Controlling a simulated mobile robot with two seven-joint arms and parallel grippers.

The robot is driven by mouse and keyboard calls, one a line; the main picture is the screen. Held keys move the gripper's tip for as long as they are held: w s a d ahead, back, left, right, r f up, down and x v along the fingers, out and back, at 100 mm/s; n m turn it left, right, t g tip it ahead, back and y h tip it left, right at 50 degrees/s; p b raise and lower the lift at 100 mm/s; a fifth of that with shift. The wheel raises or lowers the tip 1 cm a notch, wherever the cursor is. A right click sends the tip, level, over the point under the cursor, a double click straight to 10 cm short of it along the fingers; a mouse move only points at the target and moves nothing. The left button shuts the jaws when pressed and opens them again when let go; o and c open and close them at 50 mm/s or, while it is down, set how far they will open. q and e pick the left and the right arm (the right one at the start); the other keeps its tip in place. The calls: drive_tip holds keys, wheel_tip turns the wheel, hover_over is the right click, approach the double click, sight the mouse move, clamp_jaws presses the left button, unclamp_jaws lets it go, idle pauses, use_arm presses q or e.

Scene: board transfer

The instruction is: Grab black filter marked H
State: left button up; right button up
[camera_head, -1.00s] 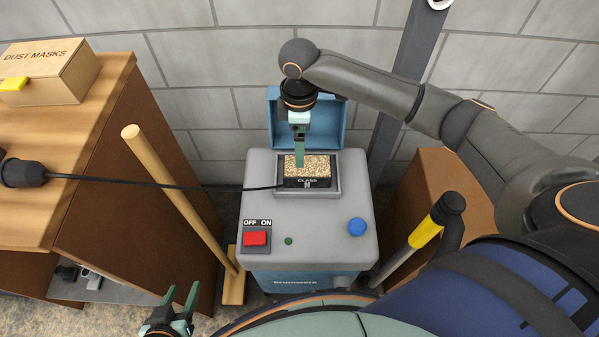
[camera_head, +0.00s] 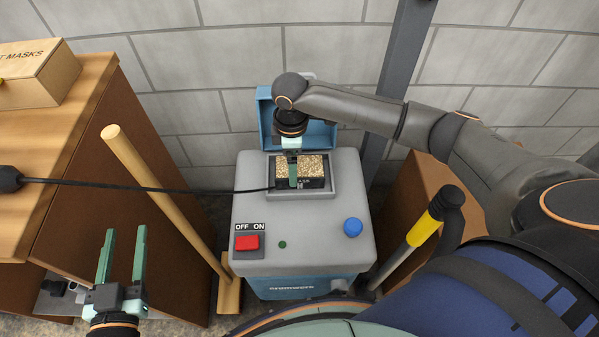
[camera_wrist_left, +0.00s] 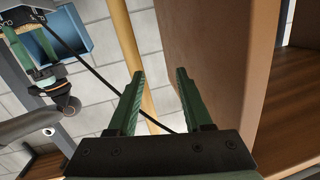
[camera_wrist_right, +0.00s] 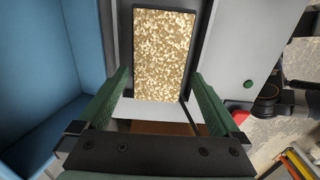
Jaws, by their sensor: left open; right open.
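The black filter (camera_head: 312,184) has a speckled tan top and sits in the opening on top of the grey machine (camera_head: 300,215). The lettering on its front is partly hidden by my right gripper (camera_head: 292,183), which points down over it. In the right wrist view the filter (camera_wrist_right: 165,55) lies beyond and between the open right fingers (camera_wrist_right: 161,73), with a gap on each side; I cannot tell how high they are above it. My left gripper (camera_head: 122,236) is open and empty at lower left, away from the machine.
The machine's blue lid (camera_head: 265,118) stands open behind the filter. A black cable (camera_head: 150,186) runs from the left to the opening. A wooden pole (camera_head: 165,200) leans between machine and wooden cabinet (camera_head: 90,180). A red switch (camera_head: 247,242) and blue knob (camera_head: 353,227) are on the machine.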

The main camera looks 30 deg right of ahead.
drive_tip(key=f, duration=0.1)
drive_tip(key=f+b, duration=0.1)
drive_tip(key=f, duration=0.2)
drive_tip(key=shift+d, duration=0.25)
use_arm(q)
wheel_tip(320, 180, up, 10)
drive_tip(key=m+t+h, duration=0.2)
drive_tip(key=t, duration=0.1)
drive_tip(key=shift+s+d+t+h, duration=0.3)
drive_tip(key=shift+t+h, duration=0.1)
drive_tip(key=shift+f, duration=0.1)
use_arm(e)
drive_tip(key=shift+c, duration=0.2)
drive_tip(key=c, duration=1.2)
